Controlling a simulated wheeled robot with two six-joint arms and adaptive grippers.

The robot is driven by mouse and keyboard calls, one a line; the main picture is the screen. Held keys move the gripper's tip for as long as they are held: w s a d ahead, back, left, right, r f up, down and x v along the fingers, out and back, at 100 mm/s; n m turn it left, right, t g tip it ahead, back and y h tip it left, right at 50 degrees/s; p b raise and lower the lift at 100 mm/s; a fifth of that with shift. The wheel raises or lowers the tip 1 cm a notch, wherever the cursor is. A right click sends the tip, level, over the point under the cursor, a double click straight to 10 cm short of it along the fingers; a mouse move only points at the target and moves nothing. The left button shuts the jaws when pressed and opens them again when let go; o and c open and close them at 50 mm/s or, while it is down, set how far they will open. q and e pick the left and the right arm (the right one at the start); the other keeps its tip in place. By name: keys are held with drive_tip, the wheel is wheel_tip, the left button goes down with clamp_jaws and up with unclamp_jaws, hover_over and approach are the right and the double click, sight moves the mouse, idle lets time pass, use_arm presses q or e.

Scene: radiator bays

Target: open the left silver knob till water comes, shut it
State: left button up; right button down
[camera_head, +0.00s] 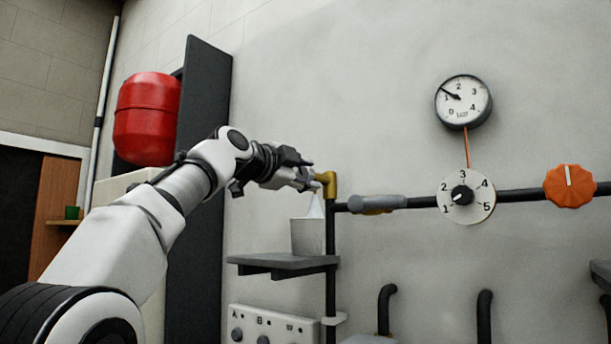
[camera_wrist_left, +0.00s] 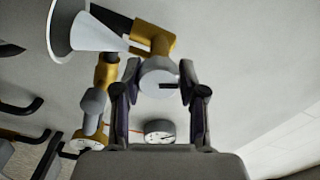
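The silver knob (camera_wrist_left: 159,84) sits on the front of a brass tap (camera_wrist_left: 154,38), with a dark mark on its face. My left gripper (camera_wrist_left: 161,70) has one finger on each side of the knob and looks shut on it. In the head view my left gripper (camera_head: 306,178) is at the brass tap (camera_head: 329,183) and hides most of the knob. A pale stream of water (camera_head: 315,208) widens down from the spout into a grey cup (camera_head: 307,237). The stream (camera_wrist_left: 95,36) also shows in the wrist view. My right gripper is not in view.
The cup stands on a grey shelf (camera_head: 282,262). Right of the tap are a grey lever (camera_head: 377,203), a numbered dial (camera_head: 480,199), an orange knob (camera_head: 569,187) and a gauge (camera_head: 463,102). A red tank (camera_head: 147,118) and dark panel (camera_head: 204,180) are at left.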

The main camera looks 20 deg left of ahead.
use_arm(q)
drive_tip(key=shift+o, duration=1)
drive_tip(key=shift+w, duration=0.1)
drive_tip(key=v, duration=0.7)
drive_tip(key=shift+s, duration=0.3)
